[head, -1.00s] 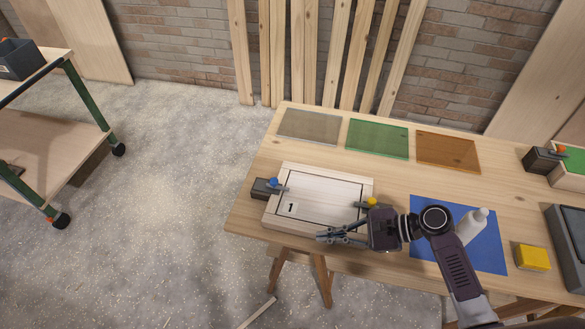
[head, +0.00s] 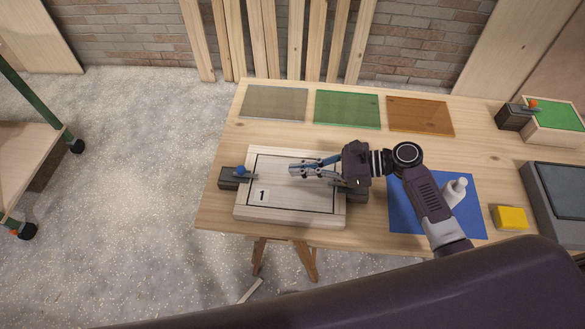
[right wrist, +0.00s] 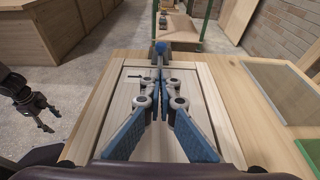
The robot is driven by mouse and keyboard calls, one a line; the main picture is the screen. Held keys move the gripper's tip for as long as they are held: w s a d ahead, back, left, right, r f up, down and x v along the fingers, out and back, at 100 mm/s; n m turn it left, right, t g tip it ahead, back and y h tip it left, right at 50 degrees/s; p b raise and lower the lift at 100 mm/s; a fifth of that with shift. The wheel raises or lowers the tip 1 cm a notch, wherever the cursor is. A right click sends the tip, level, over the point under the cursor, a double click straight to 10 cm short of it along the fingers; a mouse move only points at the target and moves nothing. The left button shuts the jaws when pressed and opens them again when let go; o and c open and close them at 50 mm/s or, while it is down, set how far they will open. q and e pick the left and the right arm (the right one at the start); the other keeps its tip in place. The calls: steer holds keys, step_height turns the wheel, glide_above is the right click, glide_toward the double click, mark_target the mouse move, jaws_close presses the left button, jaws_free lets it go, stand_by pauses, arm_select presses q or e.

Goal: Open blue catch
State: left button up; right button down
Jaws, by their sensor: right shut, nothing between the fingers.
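The blue catch (head: 241,172) is a blue knob with a metal lever on a dark grey block at the left edge of a pale wooden panel marked 1 (head: 290,214). Its lever reaches over the panel's edge. In the right wrist view the blue knob (right wrist: 160,46) is straight ahead, beyond the fingertips. My right gripper (head: 293,170) is shut and empty above the panel, its fingers pointing left toward the catch, apart from it in the head view. My left gripper (right wrist: 48,120) shows at the left of the right wrist view, fingers spread, off the table's side.
A second dark block (head: 357,194) at the panel's right edge is partly hidden by my right gripper. Grey, green and orange sheets (head: 420,116) lie along the back. A white bottle (head: 455,192) is on a blue mat (head: 402,219), with a yellow block (head: 510,217) to the right.

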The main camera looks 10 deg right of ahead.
mark_target(245, 171)
steer(key=x, duration=0.1)
steer(key=b+x, duration=0.1)
steer(key=x, duration=0.1)
steer(key=b+x, duration=0.1)
steer(key=shift+a+f, duration=0.1)
steer(key=shift+f, duration=0.2)
steer(key=b+x, duration=0.1)
steer(key=x, duration=0.3)
steer(key=r+b+x, duration=0.1)
steer(key=shift+w+a+f+b, duration=0.1)
steer(key=shift+w+a+b, duration=0.1)
steer(key=shift+a+b, duration=0.25)
steer(key=shift+w+a, duration=0.2)
steer(key=shift+a, duration=0.5)
arm_select(q)
steer(key=f, duration=0.4)
steer(key=w+f, duration=0.1)
steer(key=shift+f, duration=0.4)
